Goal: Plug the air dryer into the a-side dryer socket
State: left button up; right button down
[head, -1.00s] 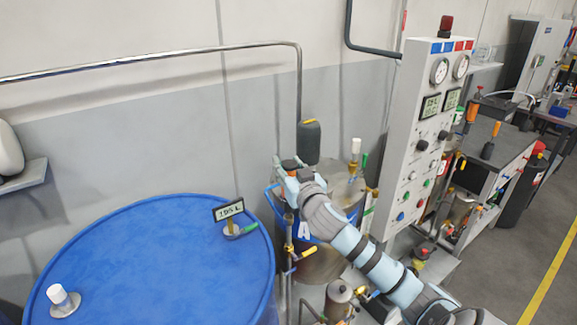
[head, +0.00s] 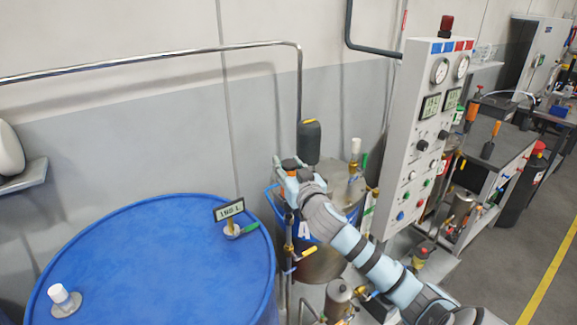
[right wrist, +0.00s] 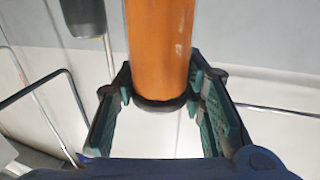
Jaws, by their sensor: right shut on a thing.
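My right gripper (head: 290,182) is over the drum marked A (head: 325,262), beside the wall. In the right wrist view its two fingers (right wrist: 165,110) stand on either side of an orange cylinder (right wrist: 160,45) with a dark end ring, likely the air dryer, and are shut on it. In the head view the gripper hides most of this cylinder; a dark end (head: 292,163) shows above it. I cannot make out the a-side dryer socket, nor whether the cylinder touches it. My left gripper is not in view.
A dark grey cylinder (head: 308,142) hangs on the bent pipe (head: 299,85) close behind the gripper. A white-capped fitting (head: 355,150) stands on the A drum. A large blue drum (head: 150,255) is at left, a control panel (head: 415,140) at right.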

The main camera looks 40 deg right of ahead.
jog(key=shift+f+b, duration=1.2)
jog(key=shift+f, duration=0.25)
jog(key=c, duration=1)
grip_release()
jog(key=shift+o, duration=0.2)
jog(key=shift+s, duration=0.1)
jog(key=v, duration=1.1)
jog(key=shift+s+a, duration=0.25)
jog(key=shift+s, duration=0.1)
